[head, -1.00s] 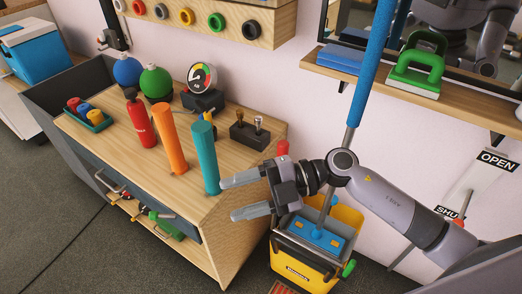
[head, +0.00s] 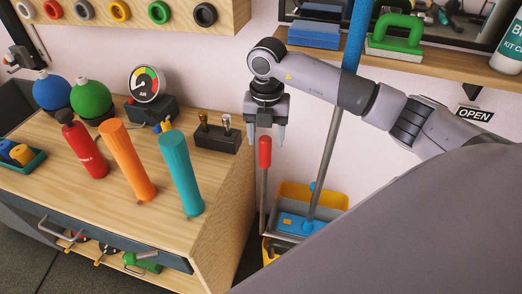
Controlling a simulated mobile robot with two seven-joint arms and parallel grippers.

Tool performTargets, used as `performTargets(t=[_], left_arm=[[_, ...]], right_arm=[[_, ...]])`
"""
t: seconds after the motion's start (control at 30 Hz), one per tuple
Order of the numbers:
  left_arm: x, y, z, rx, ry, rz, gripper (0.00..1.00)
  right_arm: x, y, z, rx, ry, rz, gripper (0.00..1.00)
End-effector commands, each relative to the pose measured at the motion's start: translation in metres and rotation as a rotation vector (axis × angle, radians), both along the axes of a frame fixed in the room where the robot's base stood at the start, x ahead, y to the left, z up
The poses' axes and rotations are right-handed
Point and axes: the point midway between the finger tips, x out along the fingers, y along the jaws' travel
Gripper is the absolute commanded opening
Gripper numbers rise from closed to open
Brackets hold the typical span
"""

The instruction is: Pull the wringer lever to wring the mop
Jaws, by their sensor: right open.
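The wringer lever (head: 264,188) is a thin upright metal rod with a red grip (head: 265,153) on top, at the left side of the mop bucket. My right gripper (head: 265,142) points down over it, open, with the top of the red grip between or just behind its fingertips; contact cannot be told. The mop (head: 328,155) has a blue upper handle and a metal pole that leans slightly right, passing behind my right arm. Its blue foot (head: 296,222) sits in the grey wringer of the yellow bucket (head: 325,196). My arm hides the bucket's lower right. My left gripper is not in view.
A wooden workbench (head: 222,185) at left carries red, orange and teal cylinders (head: 181,174), a gauge (head: 147,84) and round bottles. A wall shelf (head: 455,70) with a green-handled block (head: 396,36) is above my right arm. The wall is behind the lever.

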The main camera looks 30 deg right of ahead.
Motion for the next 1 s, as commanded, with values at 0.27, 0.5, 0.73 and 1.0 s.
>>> performTargets(t=[0.27,0.5,0.73,1.0], left_arm=[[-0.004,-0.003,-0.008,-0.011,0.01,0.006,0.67],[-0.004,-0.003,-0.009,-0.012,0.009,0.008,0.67],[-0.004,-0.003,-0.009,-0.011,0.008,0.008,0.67],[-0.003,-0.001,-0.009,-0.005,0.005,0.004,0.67]], right_arm=[[-0.001,0.001,-0.043,0.003,0.004,0.002,0.59],[0.0,0.001,-0.053,0.003,0.001,0.003,0.59],[0.0,0.001,-0.053,0.004,0.0,0.003,0.4],[0.0,0.001,-0.053,0.004,0.0,0.003,0.0]])
